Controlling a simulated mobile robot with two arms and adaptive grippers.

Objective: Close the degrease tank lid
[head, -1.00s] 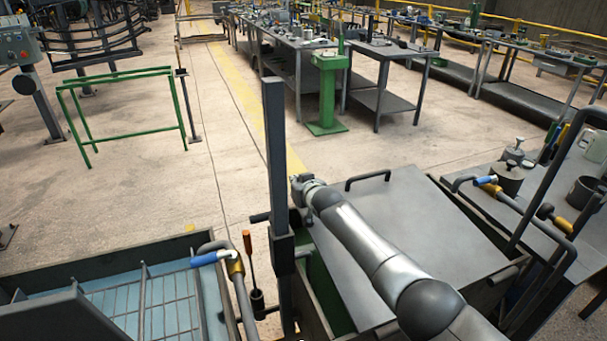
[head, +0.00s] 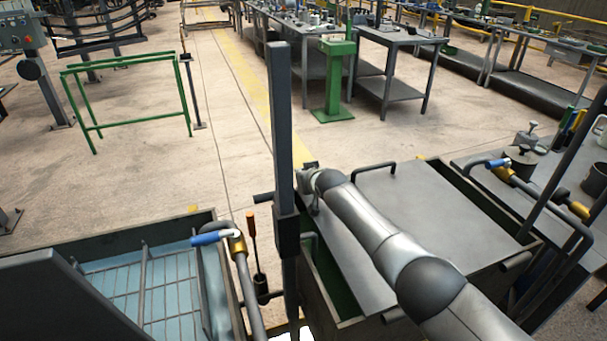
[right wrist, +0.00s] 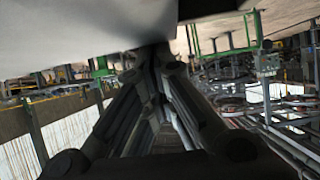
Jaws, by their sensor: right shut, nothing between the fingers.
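A flat grey lid (head: 440,213) with a dark bar handle (head: 373,168) at its far edge lies over a tank with green inner walls (head: 322,272). Green shows along both sides of the lid; how far it is raised is hard to tell. No label is readable. My right arm reaches across the lid from the lower right. My right gripper (head: 308,182) is at the lid's far left corner, its fingers mostly hidden. In the right wrist view its fingers (right wrist: 155,55) are shut and empty, just by a pale surface (right wrist: 80,25); contact is unclear. My left gripper is not in view.
A dark upright post (head: 281,130) stands close left of my right gripper. An open tank (head: 222,270) with blue liquid and a wire grid is at the lower left. A cluttered bench (head: 480,160) and bent pipes are at right.

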